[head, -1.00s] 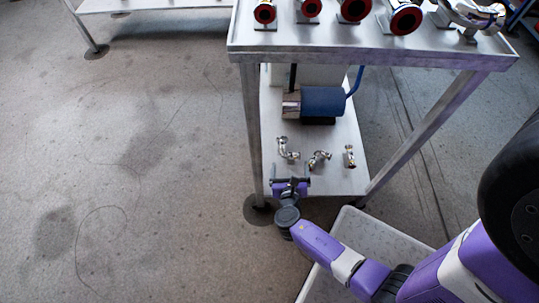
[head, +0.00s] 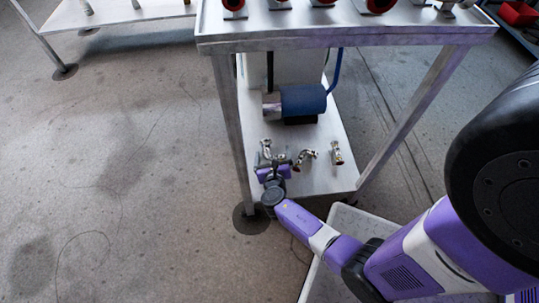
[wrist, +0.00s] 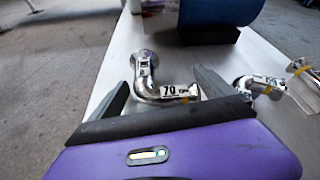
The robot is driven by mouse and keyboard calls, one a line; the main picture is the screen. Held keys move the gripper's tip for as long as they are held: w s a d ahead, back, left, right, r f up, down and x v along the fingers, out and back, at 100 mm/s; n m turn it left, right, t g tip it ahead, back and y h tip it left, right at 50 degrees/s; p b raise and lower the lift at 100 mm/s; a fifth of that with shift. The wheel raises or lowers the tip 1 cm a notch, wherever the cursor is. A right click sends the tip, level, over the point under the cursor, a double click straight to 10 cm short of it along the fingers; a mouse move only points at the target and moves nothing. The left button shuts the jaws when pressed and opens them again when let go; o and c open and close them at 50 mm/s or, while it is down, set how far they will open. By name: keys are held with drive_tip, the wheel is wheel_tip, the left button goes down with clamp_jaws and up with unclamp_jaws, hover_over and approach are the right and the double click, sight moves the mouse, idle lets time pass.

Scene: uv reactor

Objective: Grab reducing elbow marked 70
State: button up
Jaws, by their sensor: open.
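The reducing elbow marked 70 (wrist: 163,88) is a shiny metal bend on the cart's lower shelf. Its black 70 label faces up in the wrist view. In the head view the elbow (head: 266,147) shows just beyond my gripper, partly hidden by it. My gripper (wrist: 160,90) is open, with one dark finger on each side of the elbow in the picture. I cannot tell whether the fingers touch it. In the head view my gripper (head: 272,162) is over the shelf's front left part.
Two more metal fittings stand to the right, a middle one (head: 307,157) and a right one (head: 337,152). A blue motor-like cylinder (head: 303,100) lies behind. The upper shelf (head: 350,38) overhangs, and table legs (head: 228,125) frame the space. A pale bin (head: 345,225) is in front.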

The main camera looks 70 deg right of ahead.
drive_tip(key=c, duration=1.6)
drive_tip(key=shift+r, duration=0.1)
drive_tip(key=shift+c, duration=0.2)
